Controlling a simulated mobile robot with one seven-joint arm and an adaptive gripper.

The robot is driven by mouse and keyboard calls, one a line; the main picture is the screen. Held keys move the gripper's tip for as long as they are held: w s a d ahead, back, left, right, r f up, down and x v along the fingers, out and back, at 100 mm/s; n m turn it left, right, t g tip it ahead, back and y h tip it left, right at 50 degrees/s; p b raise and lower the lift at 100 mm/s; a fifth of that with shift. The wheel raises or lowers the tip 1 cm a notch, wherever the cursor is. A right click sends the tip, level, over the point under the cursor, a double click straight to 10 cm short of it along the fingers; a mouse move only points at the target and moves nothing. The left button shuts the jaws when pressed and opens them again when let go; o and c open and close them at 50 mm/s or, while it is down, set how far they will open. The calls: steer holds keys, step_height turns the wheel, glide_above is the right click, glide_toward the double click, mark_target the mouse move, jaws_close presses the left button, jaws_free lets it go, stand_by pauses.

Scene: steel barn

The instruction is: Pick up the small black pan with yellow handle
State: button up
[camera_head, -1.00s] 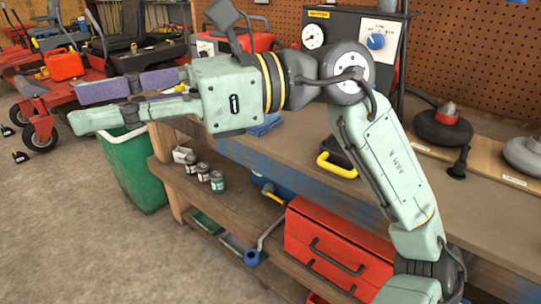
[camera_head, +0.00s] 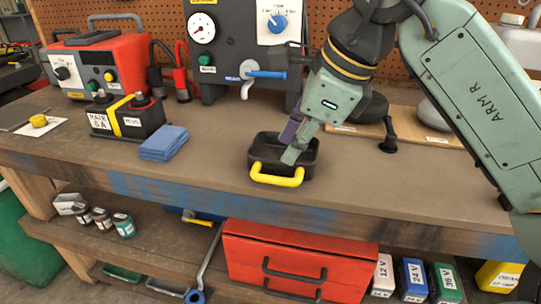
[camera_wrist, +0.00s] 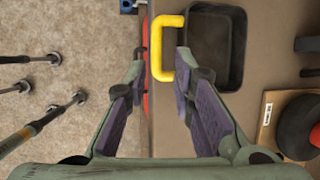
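The small black pan (camera_head: 307,160) sits on the workbench near its front edge. Its yellow handle (camera_head: 277,180) points toward the front edge. My gripper (camera_head: 290,147) points down at the pan, and its fingers cover part of the pan in the head view. In the wrist view, my gripper (camera_wrist: 161,62) has its fingers spread apart with nothing held. The yellow handle (camera_wrist: 155,48) shows between the two fingertips, and the pan (camera_wrist: 214,40) lies to the right, partly behind the right finger. I cannot tell how high the fingertips are above the handle.
A blue cloth (camera_head: 164,143) and a black battery (camera_head: 127,118) lie left of the pan. A grey panel with a gauge (camera_head: 235,60) stands behind. A black plunger-like piece (camera_head: 389,135) stands to the right. Bare benchtop (camera_head: 215,165) surrounds the pan.

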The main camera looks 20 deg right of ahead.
mark_target(275, 178)
steer(key=x, duration=0.5)
steer(key=p+x, duration=0.1)
steer(key=x, duration=0.3)
steer(key=shift+s+a+f, duration=0.1)
steer(key=shift+f, duration=0.35)
steer(key=shift+c, duration=0.4)
jaws_close()
